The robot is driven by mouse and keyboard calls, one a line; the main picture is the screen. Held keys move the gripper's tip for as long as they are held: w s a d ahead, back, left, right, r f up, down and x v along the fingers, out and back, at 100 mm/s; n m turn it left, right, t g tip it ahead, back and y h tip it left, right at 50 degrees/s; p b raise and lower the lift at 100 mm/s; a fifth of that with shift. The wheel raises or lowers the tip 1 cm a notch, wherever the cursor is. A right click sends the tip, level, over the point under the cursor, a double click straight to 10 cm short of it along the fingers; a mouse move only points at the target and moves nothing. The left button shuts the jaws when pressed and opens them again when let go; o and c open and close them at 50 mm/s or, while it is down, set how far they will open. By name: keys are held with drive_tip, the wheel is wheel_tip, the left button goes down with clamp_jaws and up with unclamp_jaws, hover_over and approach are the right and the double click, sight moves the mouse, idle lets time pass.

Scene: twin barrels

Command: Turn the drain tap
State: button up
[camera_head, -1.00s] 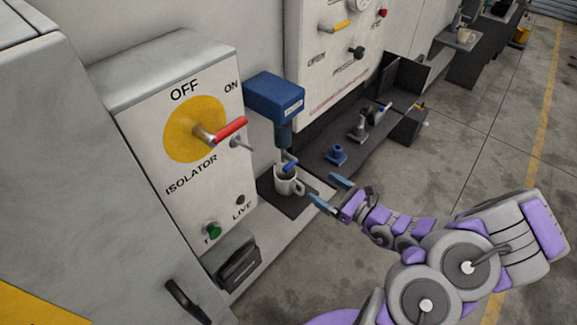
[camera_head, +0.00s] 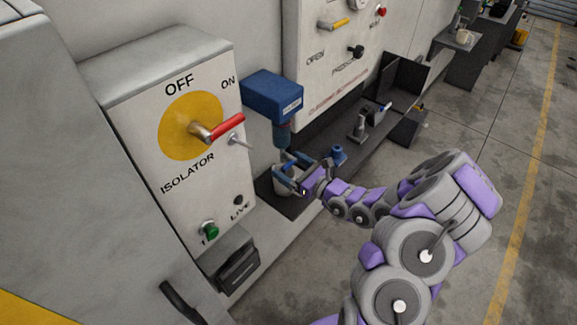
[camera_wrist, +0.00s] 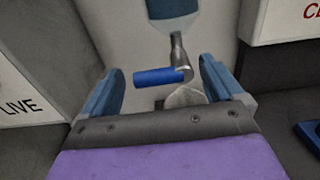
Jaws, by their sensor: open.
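The drain tap has a blue handle (camera_wrist: 160,76) on a metal stem (camera_wrist: 180,50) under a blue cylinder (camera_wrist: 172,8). In the head view the tap handle (camera_head: 290,167) hangs below the blue box (camera_head: 272,94) on the wall, partly hidden by my gripper. My gripper (camera_head: 287,172) is open, with its blue fingers around the tap area. In the wrist view the handle lies crosswise ahead of my open gripper (camera_wrist: 162,88), between the two fingers and apart from both. A white mug (camera_head: 284,182) stands below the tap, mostly hidden by my gripper.
An isolator box with a red handle (camera_head: 222,127) stands to the left. A blue knobbed part (camera_head: 338,155) and a grey fitting (camera_head: 359,125) stand on the dark shelf to the right. The floor at right is clear.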

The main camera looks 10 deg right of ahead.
drive_tip(key=shift+w+a, duration=0.25)
drive_tip(key=shift+w, duration=0.1)
drive_tip(key=shift+c, duration=0.4)
drive_tip(key=c, duration=0.9)
drive_tip(key=shift+o, duration=0.2)
drive_tip(key=shift+r, duration=0.1)
